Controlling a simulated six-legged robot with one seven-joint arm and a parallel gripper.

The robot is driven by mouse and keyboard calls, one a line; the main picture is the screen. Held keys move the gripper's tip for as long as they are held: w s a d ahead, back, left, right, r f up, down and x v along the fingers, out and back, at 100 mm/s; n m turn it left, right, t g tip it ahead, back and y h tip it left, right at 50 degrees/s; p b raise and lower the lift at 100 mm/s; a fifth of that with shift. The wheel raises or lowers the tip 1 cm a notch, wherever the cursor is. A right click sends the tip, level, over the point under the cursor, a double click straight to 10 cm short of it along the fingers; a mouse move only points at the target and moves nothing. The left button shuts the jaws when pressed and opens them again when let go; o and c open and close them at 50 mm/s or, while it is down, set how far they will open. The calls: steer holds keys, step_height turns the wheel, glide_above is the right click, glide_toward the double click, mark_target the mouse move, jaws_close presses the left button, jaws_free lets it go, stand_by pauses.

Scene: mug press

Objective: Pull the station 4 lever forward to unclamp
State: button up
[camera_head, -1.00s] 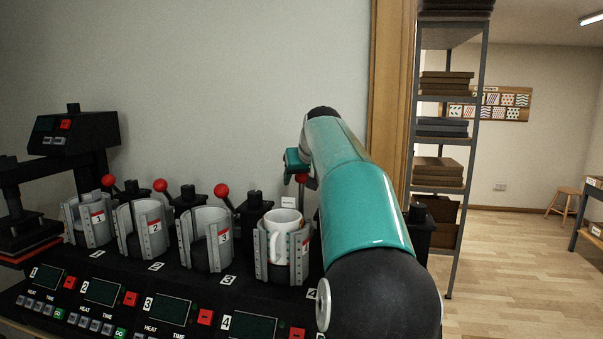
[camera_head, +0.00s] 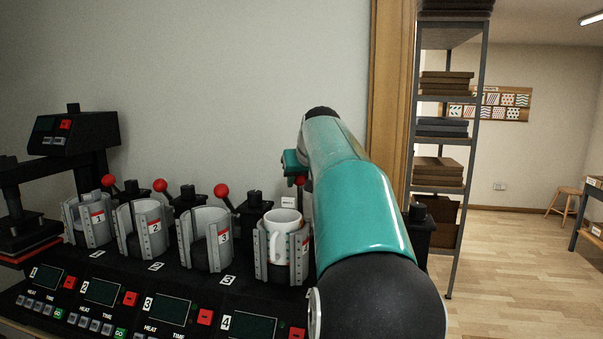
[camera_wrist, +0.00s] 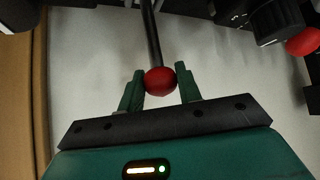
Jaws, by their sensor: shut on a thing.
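In the wrist view my gripper (camera_wrist: 160,85) has its two green fingers on either side of the red ball knob (camera_wrist: 160,80) of the station 4 lever. It is shut on that knob, and the lever's dark rod (camera_wrist: 151,38) runs away from it to the top of the picture. In the head view my gripper (camera_head: 296,170) is mostly hidden behind my arm, with a bit of the red knob (camera_head: 300,180) showing beneath it. A white mug (camera_head: 284,232) stands upright in the station 4 clamp (camera_head: 262,258).
Stations 1, 2 and 3 hold no mug; their red-knobbed levers, such as the station 3 lever (camera_head: 221,190), stand to the left. A control panel (camera_head: 150,305) runs along the front. A wooden post (camera_head: 390,100) and a shelf rack (camera_head: 443,150) stand to the right.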

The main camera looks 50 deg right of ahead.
steer(key=shift+a, duration=0.25)
steer(key=shift+s+a+f, duration=0.1)
steer(key=shift+s+a, duration=0.1)
steer(key=shift+a, duration=0.3)
steer(key=shift+s+a+f, duration=0.1)
steer(key=shift+s+a, duration=0.1)
steer(key=shift+a, duration=0.3)
